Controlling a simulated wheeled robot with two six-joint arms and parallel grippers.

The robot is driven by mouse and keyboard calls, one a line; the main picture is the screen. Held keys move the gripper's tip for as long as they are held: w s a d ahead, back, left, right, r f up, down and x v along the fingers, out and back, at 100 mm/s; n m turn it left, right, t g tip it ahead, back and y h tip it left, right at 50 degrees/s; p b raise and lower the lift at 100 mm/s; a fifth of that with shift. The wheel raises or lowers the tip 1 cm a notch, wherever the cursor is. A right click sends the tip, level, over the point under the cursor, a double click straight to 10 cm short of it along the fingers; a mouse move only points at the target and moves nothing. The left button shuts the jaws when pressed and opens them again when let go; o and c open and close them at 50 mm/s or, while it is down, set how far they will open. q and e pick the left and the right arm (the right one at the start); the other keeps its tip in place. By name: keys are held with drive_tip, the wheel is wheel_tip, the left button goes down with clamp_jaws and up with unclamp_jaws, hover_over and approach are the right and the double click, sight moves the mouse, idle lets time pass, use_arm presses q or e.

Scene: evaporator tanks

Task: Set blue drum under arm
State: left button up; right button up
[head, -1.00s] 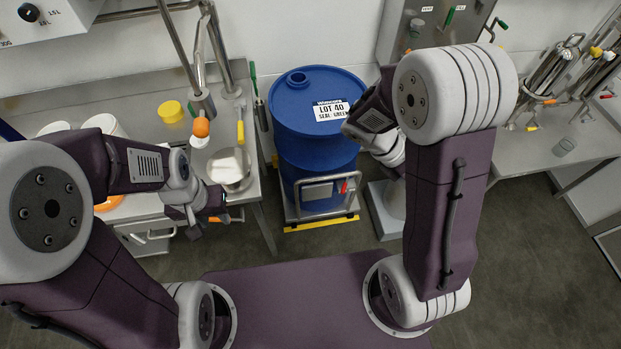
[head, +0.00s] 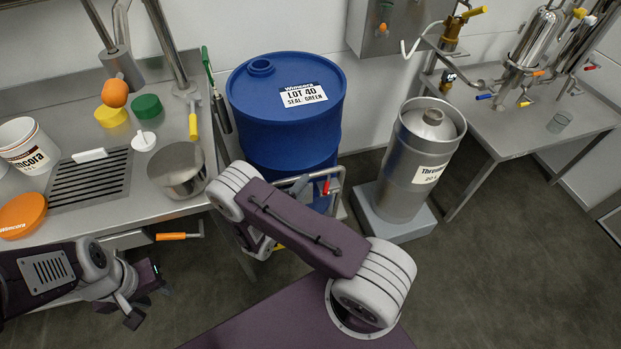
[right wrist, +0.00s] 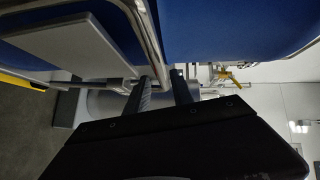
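The blue drum (head: 285,130), labelled "LOT 40 SEAL: GREEN", stands upright on a wheeled trolley with a metal handle rail (head: 334,175). My right arm crosses in front of the drum's lower part and hides its gripper in the head view. In the right wrist view my right gripper (right wrist: 161,92) has its fingers apart, with the metal rail (right wrist: 152,42) running between them; firm contact cannot be made out. The drum's blue side (right wrist: 210,25) is just beyond. My left gripper (head: 150,295) is open and empty at the lower left, below the bench edge.
The steel bench (head: 190,150) at left holds white tubs, lids and a steel pot (head: 178,170). A steel keg (head: 420,160) stands on a grey plinth (head: 395,225) right of the drum. A second bench (head: 530,120) with equipment is at right. Floor at lower right is clear.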

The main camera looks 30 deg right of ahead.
sight(312, 176)
drive_tip(key=b+x, duration=0.1)
drive_tip(key=x, duration=0.4)
drive_tip(key=shift+w+d+f, duration=0.1)
drive_tip(key=shift+w+d, duration=0.1)
drive_tip(key=shift+d, duration=0.1)
clamp_jaws()
idle(1.1)
